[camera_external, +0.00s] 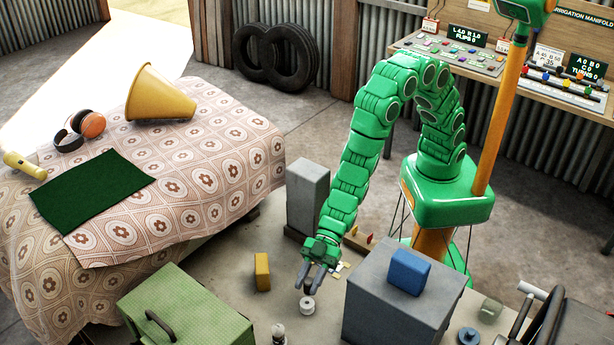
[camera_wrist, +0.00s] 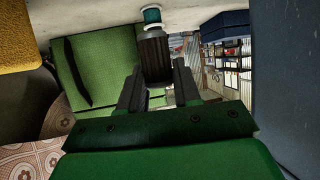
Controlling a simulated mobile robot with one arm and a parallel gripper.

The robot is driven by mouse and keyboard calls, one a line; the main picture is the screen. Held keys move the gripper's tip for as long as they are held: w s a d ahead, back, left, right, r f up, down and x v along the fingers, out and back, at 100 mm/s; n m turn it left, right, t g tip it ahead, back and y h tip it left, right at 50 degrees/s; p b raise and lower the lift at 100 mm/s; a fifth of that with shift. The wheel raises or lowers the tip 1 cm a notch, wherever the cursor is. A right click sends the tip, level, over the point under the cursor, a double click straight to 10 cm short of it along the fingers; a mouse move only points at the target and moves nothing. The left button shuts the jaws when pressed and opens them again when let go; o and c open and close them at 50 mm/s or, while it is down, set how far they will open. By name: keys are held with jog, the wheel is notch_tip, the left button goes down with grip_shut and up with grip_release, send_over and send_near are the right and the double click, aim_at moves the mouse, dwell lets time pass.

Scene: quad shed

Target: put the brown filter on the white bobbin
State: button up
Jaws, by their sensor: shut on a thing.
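My gripper (camera_external: 308,281) points down over the low table and is shut on the brown filter (camera_external: 309,287), which shows as a small dark cylinder between the fingers. In the wrist view the brown filter (camera_wrist: 155,62) is ribbed and sits between the two dark fingertips (camera_wrist: 158,88). The white bobbin (camera_external: 307,306) stands on the table directly below the filter. In the wrist view the bobbin (camera_wrist: 155,27) shows white rims and a teal band just past the filter's far end. I cannot tell whether filter and bobbin touch.
A yellow block (camera_external: 262,272) stands left of my gripper. A green toolbox (camera_external: 185,312) is at front left. A grey box (camera_external: 390,318) with a blue block (camera_external: 409,271) on it stands close on the right. A tall grey block (camera_external: 307,192) is behind. A small bulb-like thing (camera_external: 278,333) is in front.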

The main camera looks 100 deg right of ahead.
aim_at(307, 294)
jog(key=shift+w+a+f, duration=0.2)
jog(key=shift+f, duration=1.75)
jog(key=shift+f, duration=0.1)
jog(key=o, duration=1)
jog(key=shift+s+d+r, duration=0.2)
jog(key=shift+d+r, duration=0.2)
jog(key=shift+v, duration=5.5)
